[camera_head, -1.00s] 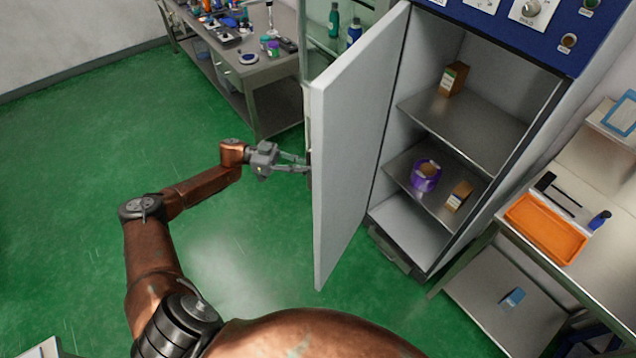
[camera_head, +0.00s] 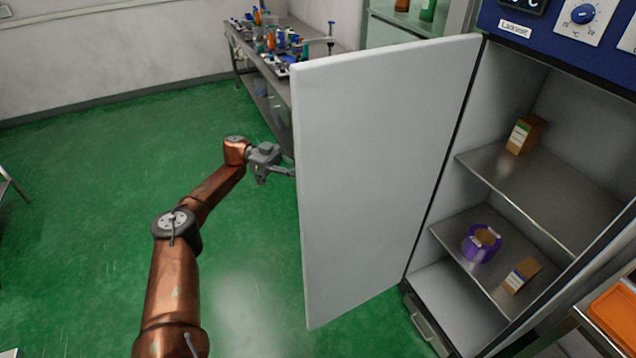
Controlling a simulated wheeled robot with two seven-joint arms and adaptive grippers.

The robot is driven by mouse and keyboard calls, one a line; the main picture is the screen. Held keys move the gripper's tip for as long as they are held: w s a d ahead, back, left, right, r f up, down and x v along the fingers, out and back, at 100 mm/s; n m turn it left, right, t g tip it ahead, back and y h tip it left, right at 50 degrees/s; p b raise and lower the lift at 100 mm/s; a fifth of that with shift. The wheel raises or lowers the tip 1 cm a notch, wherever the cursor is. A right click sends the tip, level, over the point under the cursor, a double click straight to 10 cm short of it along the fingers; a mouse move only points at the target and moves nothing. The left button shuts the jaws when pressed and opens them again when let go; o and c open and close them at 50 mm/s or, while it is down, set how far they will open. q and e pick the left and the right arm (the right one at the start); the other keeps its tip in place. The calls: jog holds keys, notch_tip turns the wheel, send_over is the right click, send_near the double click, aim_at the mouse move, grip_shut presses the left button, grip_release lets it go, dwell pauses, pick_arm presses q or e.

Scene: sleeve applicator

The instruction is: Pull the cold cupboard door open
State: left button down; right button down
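The cold cupboard (camera_head: 512,85) stands at the right with its shelves in view. Its pale grey door (camera_head: 385,170) is hinged on the left and stands wide open, its plain inner face toward me. My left gripper (camera_head: 284,173) is at the door's free left edge. Its fingertips go behind the door, so the handle and any grip on it are hidden. My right gripper is not in view.
Inside the cupboard are a purple tape roll (camera_head: 481,243) and small boxes (camera_head: 526,133). A cluttered workbench (camera_head: 285,70) stands behind the door. An orange tray (camera_head: 615,312) is at the lower right.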

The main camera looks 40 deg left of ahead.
pick_arm(q)
jog(key=shift+a+f, duration=0.1)
jog(key=shift+a, duration=0.25)
jog(key=c, duration=2)
grip_release()
jog(key=shift+s+a, duration=0.25)
jog(key=shift+s, duration=0.05)
jog(key=shift+w+d, duration=0.25)
notch_tip(320, 180, up, 10)
jog(key=shift+r, duration=0.1)
jog(key=shift+w, duration=0.1)
